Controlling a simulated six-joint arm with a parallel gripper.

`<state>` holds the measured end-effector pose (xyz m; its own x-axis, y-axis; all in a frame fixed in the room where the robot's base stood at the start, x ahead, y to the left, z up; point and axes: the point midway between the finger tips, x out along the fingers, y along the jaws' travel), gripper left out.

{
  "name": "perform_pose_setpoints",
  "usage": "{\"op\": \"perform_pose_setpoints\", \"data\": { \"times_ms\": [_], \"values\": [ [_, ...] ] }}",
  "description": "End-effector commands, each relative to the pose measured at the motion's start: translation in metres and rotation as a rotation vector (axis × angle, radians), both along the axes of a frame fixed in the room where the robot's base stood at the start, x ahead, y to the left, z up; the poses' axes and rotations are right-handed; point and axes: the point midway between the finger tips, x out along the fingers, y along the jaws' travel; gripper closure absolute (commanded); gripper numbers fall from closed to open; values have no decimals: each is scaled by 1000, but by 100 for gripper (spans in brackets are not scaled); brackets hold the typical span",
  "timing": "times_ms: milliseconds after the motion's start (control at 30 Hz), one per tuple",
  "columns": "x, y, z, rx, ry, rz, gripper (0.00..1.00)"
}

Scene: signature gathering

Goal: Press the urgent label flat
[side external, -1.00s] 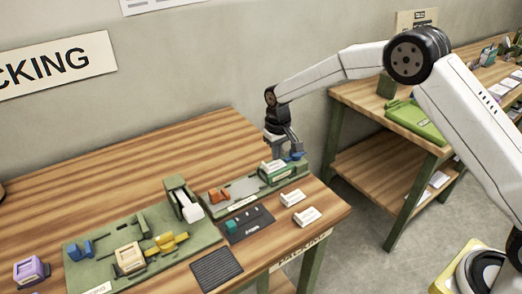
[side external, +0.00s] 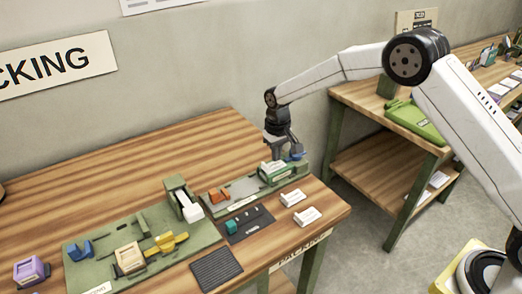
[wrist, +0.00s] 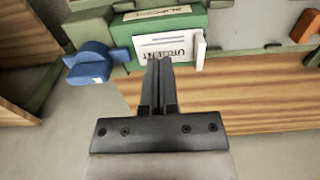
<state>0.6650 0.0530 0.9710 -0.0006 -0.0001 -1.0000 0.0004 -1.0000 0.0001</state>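The urgent label (wrist: 168,48) is a white card with print on the near side of a green box (wrist: 190,20) in the wrist view. The box also shows in the side view (side external: 278,173) on a green fixture at the table's right. My gripper (wrist: 159,64) has its two fingers together, with nothing seen between them. The fingertips overlap the lower middle of the label in the wrist view; whether they touch it I cannot tell. In the side view my gripper (side external: 294,152) is at the box's far side, which is hidden there.
A blue clamp-like piece (wrist: 92,62) sits beside the box, left in the wrist view. A white upright tab (wrist: 200,50) stands at the label's right edge. An orange piece (side external: 219,196) is farther along the fixture. The table's back left is clear.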

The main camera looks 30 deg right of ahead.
Motion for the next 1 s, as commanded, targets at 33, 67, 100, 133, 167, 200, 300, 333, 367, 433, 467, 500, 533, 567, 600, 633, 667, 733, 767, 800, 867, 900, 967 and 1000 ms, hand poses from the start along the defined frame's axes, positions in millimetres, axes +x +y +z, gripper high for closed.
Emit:
{"op": "perform_pose_setpoints", "data": {
  "times_ms": [33, 67, 100, 133, 167, 200, 300, 333, 367, 433, 467, 500, 533, 567, 600, 633, 667, 733, 767, 800, 867, 900, 967, 1000],
  "values": [
    [0, 0, -1, 0, 0, 0, 100],
    [0, 0, -1, 0, 0, 0, 100],
    [0, 0, -2, 0, 0, 0, 100],
    [0, 0, -2, 0, 0, 0, 100],
    [0, 0, -3, 0, 0, 0, 100],
    [0, 0, -3, 0, 0, 0, 100],
    [0, 0, -5, 0, -1, 0, 100],
    [0, 0, -5, 0, -1, 0, 100],
    [0, 0, -5, 0, -1, 0, 100],
    [0, 0, -6, 0, -1, 0, 100],
    [0, 0, -7, 0, -1, 0, 100],
    [0, 0, -7, 0, -1, 0, 100],
    [0, 0, -8, 0, -1, 0, 100],
    [0, 0, -8, 0, -1, 0, 100],
    [0, 0, -9, 0, -1, 0, 100],
    [0, 0, -9, 0, -1, 0, 100],
    [0, 0, -10, 0, -1, 0, 100],
    [0, 0, -11, 0, -1, 0, 100],
    [0, 0, -11, 0, -1, 0, 100],
    [0, 0, -11, 0, -1, 0, 100],
    [0, 0, -12, 0, -1, 0, 100],
    [0, 0, -13, 0, -1, 0, 100],
    [0, 0, -14, 0, 0, 0, 100],
    [0, 0, -14, 0, 0, 0, 100]
  ]
}}
